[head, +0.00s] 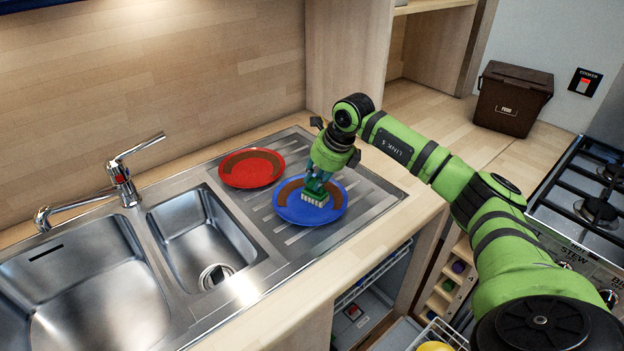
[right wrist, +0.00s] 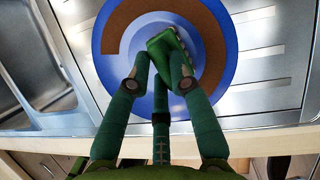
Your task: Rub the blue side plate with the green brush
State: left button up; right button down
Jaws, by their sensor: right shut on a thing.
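The blue side plate (head: 296,212) lies on the steel draining board, with a brown band of dirt along part of its surface. It also shows in the right wrist view (right wrist: 231,70), where the brown band curves around the top and right. My right gripper (head: 317,183) is over the plate and shut on the green brush (head: 312,192). The brush's pale bristles point down at the plate and seem to touch it. In the right wrist view the brush (right wrist: 165,48) sits between the fingers (right wrist: 158,75), over the plate's middle. My left gripper is not in view.
A red plate (head: 252,168) with a brown band lies on the draining board (head: 380,200) to the left of the blue one. Sink bowls (head: 75,275) and a tap (head: 120,172) are further left. A dark bin (head: 512,98) and the cooker hob (head: 590,195) are at right.

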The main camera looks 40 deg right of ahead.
jog(key=shift+a, duration=1.85)
jog(key=shift+r+p, duration=0.1)
jog(key=shift+p, duration=0.2)
notch_tip(320, 180, up, 6)
jog(key=p, duration=0.4)
notch_tip(320, 180, up, 3)
jog(key=shift+s+p, duration=0.1)
jog(key=shift+p, duration=0.8)
